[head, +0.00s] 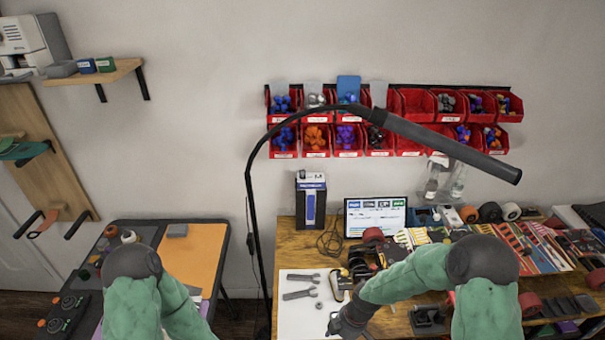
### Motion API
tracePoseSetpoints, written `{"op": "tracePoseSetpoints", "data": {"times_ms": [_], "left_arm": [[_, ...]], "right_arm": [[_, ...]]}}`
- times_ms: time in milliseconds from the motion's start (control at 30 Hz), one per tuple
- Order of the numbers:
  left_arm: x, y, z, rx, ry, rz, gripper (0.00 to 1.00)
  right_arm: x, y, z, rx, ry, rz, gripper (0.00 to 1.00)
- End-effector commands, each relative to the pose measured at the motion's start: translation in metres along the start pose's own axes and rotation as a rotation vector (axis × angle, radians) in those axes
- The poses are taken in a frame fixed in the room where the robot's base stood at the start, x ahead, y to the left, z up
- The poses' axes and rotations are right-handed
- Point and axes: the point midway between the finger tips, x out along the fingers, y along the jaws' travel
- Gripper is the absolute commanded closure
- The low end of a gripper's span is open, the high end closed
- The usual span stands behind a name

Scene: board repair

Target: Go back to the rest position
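My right arm reaches in from the lower right, bent toward the left. Its dark gripper (342,325) is low over the front of the wooden workbench (290,245), at the right side of a white sheet (298,318). Its fingers are small and dark, so I cannot tell whether they are open or shut. My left arm is at the lower left, in front of the dark side table (226,250). Its gripper is out of view below the picture.
Grey wrenches (300,293) lie on the white sheet. A black lamp arm (440,143) arches over the bench. Red bins (395,128) hang on the wall. A tablet (375,216) stands at the back. Tools and wheels crowd the bench's right side.

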Motion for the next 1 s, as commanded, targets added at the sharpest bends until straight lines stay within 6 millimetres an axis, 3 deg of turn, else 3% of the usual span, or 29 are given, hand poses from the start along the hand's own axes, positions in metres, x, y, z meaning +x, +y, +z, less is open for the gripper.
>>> {"op": "tracePoseSetpoints", "data": {"times_ms": [33,200,333,500,700,1000], "left_arm": [[0.007,-0.003,0.0,0.0,0.0,0.0,0.63],[0.019,-0.007,-0.001,0.0,0.0,0.0,0.63],[0.028,-0.01,-0.001,0.0,0.0,0.0,0.63],[0.035,-0.013,-0.001,0.0,0.0,0.0,0.63],[0.038,-0.014,-0.001,0.0,0.0,0.0,0.63],[0.038,-0.014,-0.001,0.0,0.0,0.0,0.63]], "right_arm": [[0.023,-0.016,0.005,0.136,0.022,-0.016,0.5],[0.069,-0.057,0.015,0.625,0.082,-0.033,0.5],[0.097,-0.09,0.025,1.0,0.105,-0.046,0.5],[0.117,-0.121,0.039,1.386,0.115,-0.046,0.5],[0.124,-0.137,0.047,1.592,0.117,-0.038,0.5],[0.124,-0.139,0.047,1.61,0.117,-0.038,0.5]]}}
